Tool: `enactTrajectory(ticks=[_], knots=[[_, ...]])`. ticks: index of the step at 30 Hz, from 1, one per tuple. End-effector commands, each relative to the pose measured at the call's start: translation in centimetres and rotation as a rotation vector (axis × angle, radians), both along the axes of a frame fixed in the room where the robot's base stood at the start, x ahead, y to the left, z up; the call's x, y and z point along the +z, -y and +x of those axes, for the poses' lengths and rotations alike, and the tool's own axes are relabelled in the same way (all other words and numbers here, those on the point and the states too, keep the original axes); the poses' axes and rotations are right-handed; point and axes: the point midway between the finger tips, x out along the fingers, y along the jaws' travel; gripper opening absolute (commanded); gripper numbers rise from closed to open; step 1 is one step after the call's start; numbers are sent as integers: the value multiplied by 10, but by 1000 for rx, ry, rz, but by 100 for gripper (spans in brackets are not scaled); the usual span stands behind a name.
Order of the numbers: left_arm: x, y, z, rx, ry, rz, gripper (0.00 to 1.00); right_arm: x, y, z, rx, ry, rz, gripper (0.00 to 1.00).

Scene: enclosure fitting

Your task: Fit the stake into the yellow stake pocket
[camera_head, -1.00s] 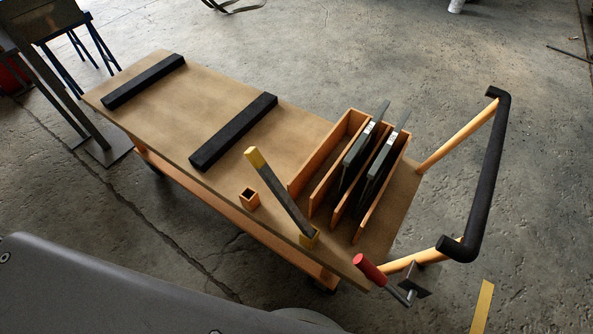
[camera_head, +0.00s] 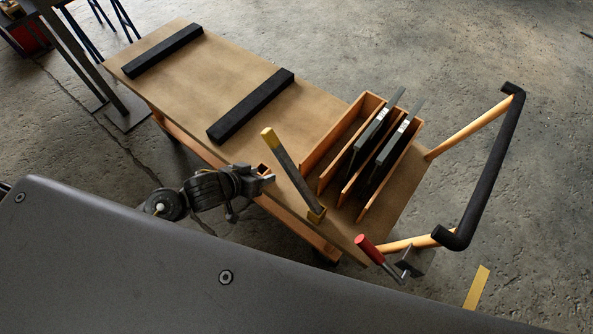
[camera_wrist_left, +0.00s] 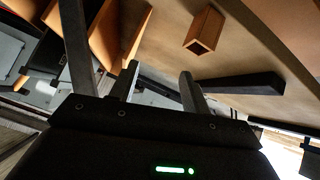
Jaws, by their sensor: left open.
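The stake (camera_head: 287,172) is a dark grey bar with a yellow top end. In the left wrist view the dark bar at the left (camera_wrist_left: 76,45) seems to be the stake. My left gripper (camera_head: 268,178) is open and empty, left of the stake and apart from it. Its two fingers (camera_wrist_left: 158,88) show in the wrist view with nothing between them. My right gripper is not in view.
An orange pocket (camera_wrist_left: 203,32) lies beyond my left fingers, largely hidden in the head view. The cart deck (camera_head: 233,70) carries two black bars (camera_head: 250,105) and a wooden rack (camera_head: 313,158) holding dark panels. A red-handled clamp (camera_head: 371,250) and black push handle (camera_head: 487,170) are at the right.

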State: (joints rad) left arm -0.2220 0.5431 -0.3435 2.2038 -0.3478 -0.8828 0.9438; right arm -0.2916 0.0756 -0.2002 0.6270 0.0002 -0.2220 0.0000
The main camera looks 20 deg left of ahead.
Motion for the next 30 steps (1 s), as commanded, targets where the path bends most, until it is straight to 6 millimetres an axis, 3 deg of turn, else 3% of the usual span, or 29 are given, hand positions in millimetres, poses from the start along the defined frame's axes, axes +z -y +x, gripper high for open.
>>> enactTrajectory(ticks=[1, 3, 7, 21, 30], knots=[[34, 8, -5, -20, 35, -17, 47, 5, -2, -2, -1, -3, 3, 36], [68, 18, -12, -52, 66, -61, 47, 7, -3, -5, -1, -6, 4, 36], [88, 27, -18, -106, 53, -156, 47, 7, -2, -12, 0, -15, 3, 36], [95, 27, -41, -178, -130, -316, 47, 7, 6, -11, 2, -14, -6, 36], [73, 51, -21, -176, -127, -321, 47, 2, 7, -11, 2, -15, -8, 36]])
